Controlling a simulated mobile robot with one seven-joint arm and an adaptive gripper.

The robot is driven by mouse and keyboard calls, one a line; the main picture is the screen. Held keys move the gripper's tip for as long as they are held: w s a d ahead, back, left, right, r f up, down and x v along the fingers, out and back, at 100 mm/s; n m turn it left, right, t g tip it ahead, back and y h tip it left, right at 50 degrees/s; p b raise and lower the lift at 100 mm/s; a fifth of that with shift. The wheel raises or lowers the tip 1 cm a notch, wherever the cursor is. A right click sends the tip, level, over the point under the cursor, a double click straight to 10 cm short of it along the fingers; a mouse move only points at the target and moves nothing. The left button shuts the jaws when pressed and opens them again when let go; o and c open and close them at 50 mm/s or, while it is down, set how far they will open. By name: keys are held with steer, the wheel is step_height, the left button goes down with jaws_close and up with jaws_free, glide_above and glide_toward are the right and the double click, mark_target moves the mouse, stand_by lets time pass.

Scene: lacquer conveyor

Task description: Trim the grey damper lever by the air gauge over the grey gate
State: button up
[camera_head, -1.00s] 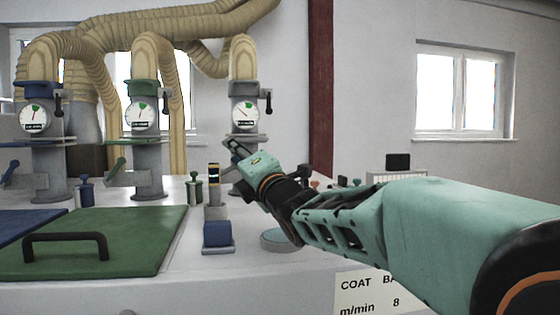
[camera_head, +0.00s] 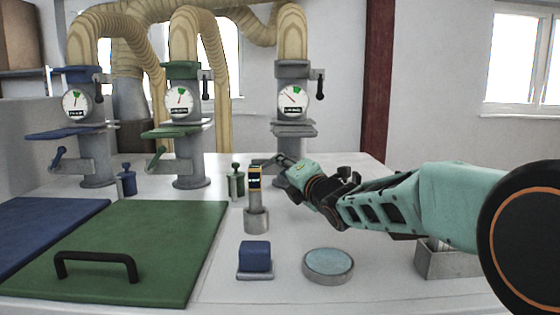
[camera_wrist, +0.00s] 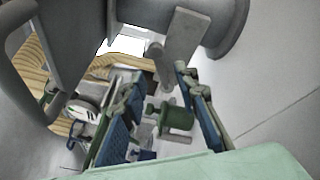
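The grey duct column stands at right, with its grey gate plate (camera_head: 294,129) below a round white air gauge (camera_head: 293,98). The gauge needle points up-left, apart from the green sector. A black-handled lever (camera_head: 320,82) hangs down at the gauge's right. My gripper (camera_head: 279,163) is low, at the foot of the grey column, below the gate. In the wrist view, my gripper (camera_wrist: 160,112) is open, its blue-padded fingers apart. A grey lever arm (camera_wrist: 180,45) reaches down toward the gap between them; I cannot tell whether they touch it.
Blue (camera_head: 75,132) and green (camera_head: 172,132) gates stand left. A green-topped canister (camera_head: 236,183), a striped post (camera_head: 255,186), a blue block (camera_head: 255,258) and a round disc (camera_head: 328,264) are near my arm. A green lid (camera_head: 130,240) lies at left.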

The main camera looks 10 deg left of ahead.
mark_target(269, 163)
steer(key=shift+p+x, duration=0.5)
steer(key=shift+x, duration=1.95)
jaws_close()
